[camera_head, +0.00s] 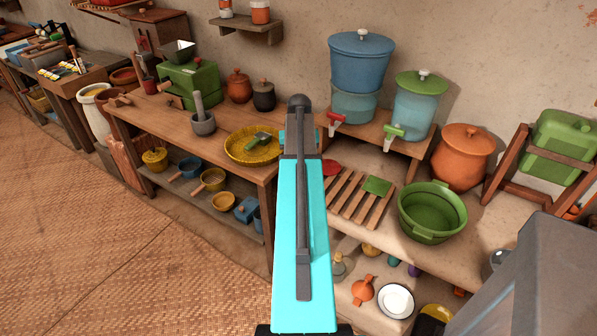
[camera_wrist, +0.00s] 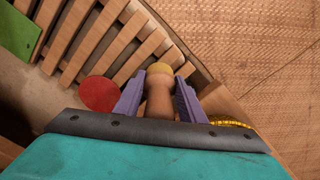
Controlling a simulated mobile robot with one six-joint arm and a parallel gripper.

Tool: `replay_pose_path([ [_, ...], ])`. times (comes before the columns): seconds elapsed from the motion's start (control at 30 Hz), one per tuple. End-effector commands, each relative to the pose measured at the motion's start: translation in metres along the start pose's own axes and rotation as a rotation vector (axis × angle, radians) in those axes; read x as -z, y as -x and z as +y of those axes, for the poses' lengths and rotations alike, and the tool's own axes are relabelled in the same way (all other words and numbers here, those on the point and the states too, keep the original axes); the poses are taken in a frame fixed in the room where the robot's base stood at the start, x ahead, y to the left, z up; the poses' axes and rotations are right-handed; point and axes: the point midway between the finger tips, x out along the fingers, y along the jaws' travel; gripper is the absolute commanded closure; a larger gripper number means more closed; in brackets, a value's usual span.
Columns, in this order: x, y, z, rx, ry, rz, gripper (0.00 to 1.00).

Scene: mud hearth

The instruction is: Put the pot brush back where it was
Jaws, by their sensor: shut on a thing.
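In the wrist view, the purple fingers of my gripper (camera_wrist: 159,82) are shut on a brown wooden piece with a yellowish end, which looks like the pot brush (camera_wrist: 158,100). Its lower part is hidden by the gripper body. It is beside the slatted wooden rack (camera_wrist: 98,32) at the counter edge; whether it touches anything I cannot tell. In the head view my arm hides the gripper and the brush. The rack (camera_head: 346,200) shows there right of my arm, with a green pad (camera_head: 377,186) on it and a red disc (camera_head: 332,167) at its far end.
A green basin (camera_head: 432,212) stands right of the rack. Two water filters (camera_head: 361,65) with taps stand behind on a raised shelf. The floor at left is clear.

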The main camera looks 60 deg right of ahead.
Motion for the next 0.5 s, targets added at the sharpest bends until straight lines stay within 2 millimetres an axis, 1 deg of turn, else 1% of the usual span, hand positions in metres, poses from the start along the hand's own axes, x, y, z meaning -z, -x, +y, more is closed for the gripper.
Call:
replay_pose_path([
  [0.1,-0.001,-0.011,0.000,0.000,0.000,-0.003,0.86],
  [0.23,-0.001,-0.020,0.000,0.000,0.000,-0.001,0.86],
  [0.5,-0.001,-0.023,0.000,0.000,0.000,-0.001,0.86],
])
